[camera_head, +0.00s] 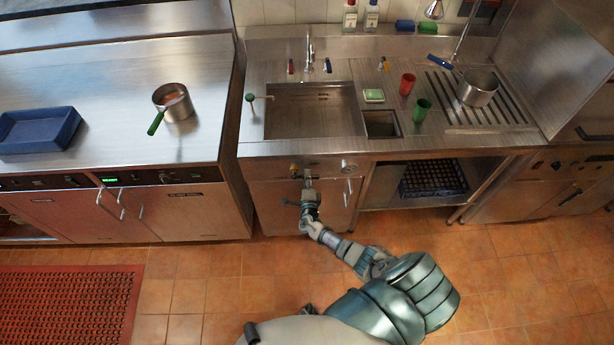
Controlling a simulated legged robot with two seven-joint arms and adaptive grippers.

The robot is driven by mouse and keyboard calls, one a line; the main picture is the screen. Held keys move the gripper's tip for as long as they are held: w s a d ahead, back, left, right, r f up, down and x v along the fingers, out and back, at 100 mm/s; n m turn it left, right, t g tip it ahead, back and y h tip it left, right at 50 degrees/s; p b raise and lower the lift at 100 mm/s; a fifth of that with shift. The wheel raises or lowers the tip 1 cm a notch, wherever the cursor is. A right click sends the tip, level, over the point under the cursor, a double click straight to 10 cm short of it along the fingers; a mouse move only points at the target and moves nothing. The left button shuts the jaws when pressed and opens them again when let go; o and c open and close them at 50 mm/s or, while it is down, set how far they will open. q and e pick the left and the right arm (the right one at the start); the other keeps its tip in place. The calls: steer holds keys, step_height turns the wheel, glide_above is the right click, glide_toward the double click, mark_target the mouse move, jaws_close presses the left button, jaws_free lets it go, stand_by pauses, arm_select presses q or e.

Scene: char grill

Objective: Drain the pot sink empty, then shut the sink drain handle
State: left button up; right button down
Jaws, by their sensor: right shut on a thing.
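The pot sink (312,132) is a wide, shallow steel basin left of centre in the steel counter. Its inside looks grey and smooth, and I cannot tell from this view how much water is in it. My right gripper (308,181) reaches up to the front panel just below the sink and is shut on a small handle there, which looks like the sink drain handle (295,171). The gripper covers part of that handle, so its exact angle is hard to read. My left gripper is not in view.
A tap (309,52) stands behind the sink. Right of it are a small basin (381,118), a red cup (407,84), a green cup (421,110) and a pot (478,88). Left are another pot (174,104) and a blue tray (36,131).

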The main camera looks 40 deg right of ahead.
steer(key=shift+r+n, duration=0.2)
steer(key=shift+n, duration=0.2)
steer(key=shift+p, duration=0.3)
steer(key=c, duration=1)
jaws_free()
steer(key=shift+w, duration=0.1)
steer(key=shift+c, duration=0.2)
steer(key=shift+o, duration=0.2)
steer(key=shift+w+d+f, duration=0.1)
steer(key=shift+f, duration=0.05)
steer(key=v, duration=1.2)
steer(key=shift+d, duration=0.1)
